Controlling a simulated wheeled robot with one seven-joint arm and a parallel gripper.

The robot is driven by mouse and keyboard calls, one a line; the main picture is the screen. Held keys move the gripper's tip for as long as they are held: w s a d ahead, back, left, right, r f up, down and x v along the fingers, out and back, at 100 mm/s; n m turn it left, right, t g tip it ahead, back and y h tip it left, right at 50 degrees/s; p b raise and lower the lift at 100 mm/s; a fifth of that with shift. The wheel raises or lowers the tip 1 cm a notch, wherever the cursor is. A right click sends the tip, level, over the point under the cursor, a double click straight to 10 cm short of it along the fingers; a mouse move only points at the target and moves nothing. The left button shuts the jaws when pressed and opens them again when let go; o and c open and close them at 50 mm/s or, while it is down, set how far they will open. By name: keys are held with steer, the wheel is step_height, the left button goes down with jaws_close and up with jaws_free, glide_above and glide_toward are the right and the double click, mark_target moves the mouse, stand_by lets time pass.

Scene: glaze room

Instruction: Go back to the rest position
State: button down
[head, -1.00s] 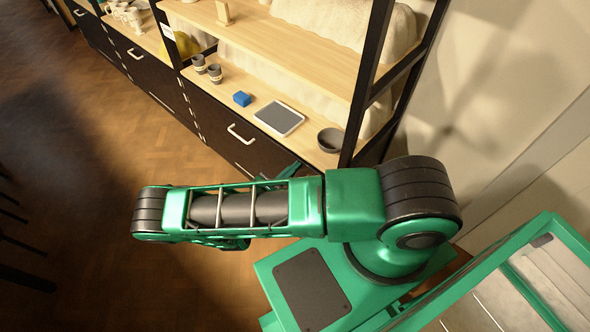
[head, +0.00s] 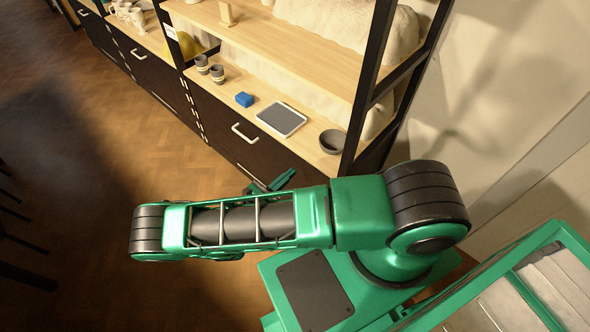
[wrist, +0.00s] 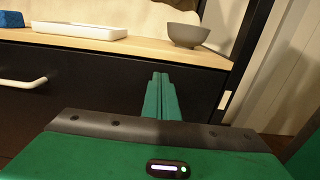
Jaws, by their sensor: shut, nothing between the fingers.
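My gripper (wrist: 161,96) is shut and empty in the wrist view, its two green fingers pressed together in front of the black cabinet front, below the counter edge. In the head view its green end (head: 270,184) shows just above my arm, partly hidden by the arm. My arm is folded across the lower middle of the head view, clear of the shelf.
A black shelf post (head: 368,90) stands at right.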

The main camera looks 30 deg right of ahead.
steer(key=v, duration=0.9)
